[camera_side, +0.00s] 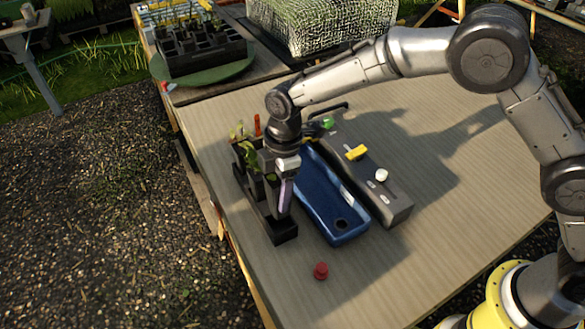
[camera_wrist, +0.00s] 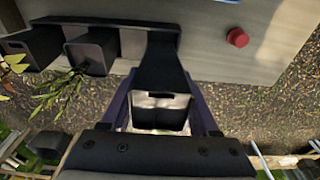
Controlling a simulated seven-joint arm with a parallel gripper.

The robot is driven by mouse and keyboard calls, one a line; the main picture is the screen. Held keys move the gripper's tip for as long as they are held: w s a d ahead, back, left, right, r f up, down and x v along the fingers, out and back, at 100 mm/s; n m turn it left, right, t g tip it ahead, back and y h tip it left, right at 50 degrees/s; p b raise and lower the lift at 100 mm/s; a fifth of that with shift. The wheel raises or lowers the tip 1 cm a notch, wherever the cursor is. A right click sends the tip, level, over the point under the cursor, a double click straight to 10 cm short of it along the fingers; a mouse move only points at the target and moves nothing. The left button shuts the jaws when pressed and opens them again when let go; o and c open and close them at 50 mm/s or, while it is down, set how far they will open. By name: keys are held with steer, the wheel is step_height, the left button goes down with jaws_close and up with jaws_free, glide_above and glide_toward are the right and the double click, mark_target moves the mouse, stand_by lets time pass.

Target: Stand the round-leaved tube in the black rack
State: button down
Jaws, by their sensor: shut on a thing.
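The black rack (camera_side: 284,233) stands on the table left of the blue tray, and its rail (camera_wrist: 105,22) crosses the upper left of the wrist view. My gripper (camera_wrist: 162,112) is shut on a black tapered tube (camera_wrist: 165,62), with one purple finger on each side. In the side view my gripper (camera_side: 284,200) is low over the near part of the rack. I cannot tell whether the held tube is seated, and no leaves show on it. Two other black tubes (camera_wrist: 90,52) (camera_wrist: 35,45) stand beside it, with narrow leaves (camera_wrist: 60,92) and broader yellow-green leaves (camera_wrist: 12,68) near them.
The blue tray (camera_side: 333,205) lies right of the rack, beside a long grey unit (camera_side: 398,208) with a yellow piece (camera_side: 356,152) and a white knob (camera_side: 381,175). A red knob (camera_side: 320,271) is on the table in front. The table's right side is clear.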

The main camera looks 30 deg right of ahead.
mark_target(278, 214)
steer(key=shift+a+f, duration=0.1)
steer(key=shift+f, duration=3.55)
steer(key=shift+f, duration=0.25)
steer(key=shift+c, duration=0.3)
jaws_free()
